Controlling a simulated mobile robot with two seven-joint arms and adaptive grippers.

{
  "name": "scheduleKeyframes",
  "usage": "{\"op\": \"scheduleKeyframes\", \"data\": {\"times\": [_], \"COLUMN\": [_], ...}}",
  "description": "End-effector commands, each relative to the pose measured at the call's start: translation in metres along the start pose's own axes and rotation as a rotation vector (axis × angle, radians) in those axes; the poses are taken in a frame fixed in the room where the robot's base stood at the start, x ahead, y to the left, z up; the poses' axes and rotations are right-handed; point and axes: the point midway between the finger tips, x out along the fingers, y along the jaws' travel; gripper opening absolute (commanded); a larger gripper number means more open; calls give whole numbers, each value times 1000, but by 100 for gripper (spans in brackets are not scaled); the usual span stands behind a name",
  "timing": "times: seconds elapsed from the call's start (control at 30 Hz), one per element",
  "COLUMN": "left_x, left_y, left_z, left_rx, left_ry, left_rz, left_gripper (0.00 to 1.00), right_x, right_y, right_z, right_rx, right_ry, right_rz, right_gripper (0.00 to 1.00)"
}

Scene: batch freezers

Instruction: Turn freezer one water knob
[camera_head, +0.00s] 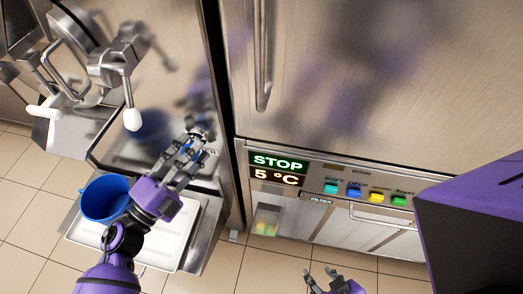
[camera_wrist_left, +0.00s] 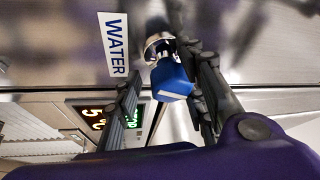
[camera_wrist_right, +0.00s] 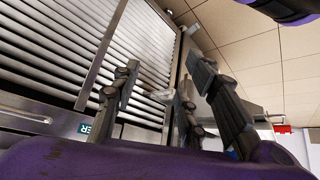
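The water knob (camera_wrist_left: 172,79) is a blue cap on a shiny metal stem, next to a white label reading WATER (camera_wrist_left: 114,45) on the steel panel. My left gripper (camera_wrist_left: 165,95) is open, with the knob between its fingers. The right-hand finger in the left wrist view is close to the knob, and I cannot tell if it touches. A gap shows on the other side. In the head view the left gripper (camera_head: 196,145) reaches the freezer (camera_head: 150,80) front and largely hides the knob. My right gripper (camera_head: 333,282) is open and empty at the bottom of the head view.
A blue bucket (camera_head: 104,199) stands on a white tray (camera_head: 180,245) below the freezer's spout. A white-tipped lever (camera_head: 132,119) hangs nearby. A steel cabinet (camera_head: 380,70) with a STOP display (camera_head: 277,162) and coloured buttons stands to the right. Tiled floor is free at lower left.

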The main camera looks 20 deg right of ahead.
Motion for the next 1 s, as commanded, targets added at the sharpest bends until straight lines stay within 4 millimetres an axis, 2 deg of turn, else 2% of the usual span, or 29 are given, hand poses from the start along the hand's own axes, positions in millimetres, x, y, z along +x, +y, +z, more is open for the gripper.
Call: {"op": "scheduleKeyframes", "data": {"times": [0.03, 0.33, 0.43, 0.53, 1.0], "left_x": [-2, 0, -2, -10, -100], "left_y": [4, -1, -2, -2, 0], "left_z": [-1, -1, 0, 0, -1], "left_rx": [-3, 1, 1, 1, 0], "left_ry": [2, 2, 2, 0, 1], "left_rz": [6, -2, -3, -2, 0], "left_gripper": [41, 41, 41, 41, 41], "right_x": [1, 1, 11, 11, 10], "right_y": [0, 0, -3, -3, -3], "right_z": [-1, -2, -21, -21, -21], "right_rx": [0, 0, -5, -5, -5], "right_ry": [3, 3, 38, 37, 37], "right_rz": [-1, -1, -8, -8, -9], "right_gripper": [40, 40, 40, 40, 40]}}
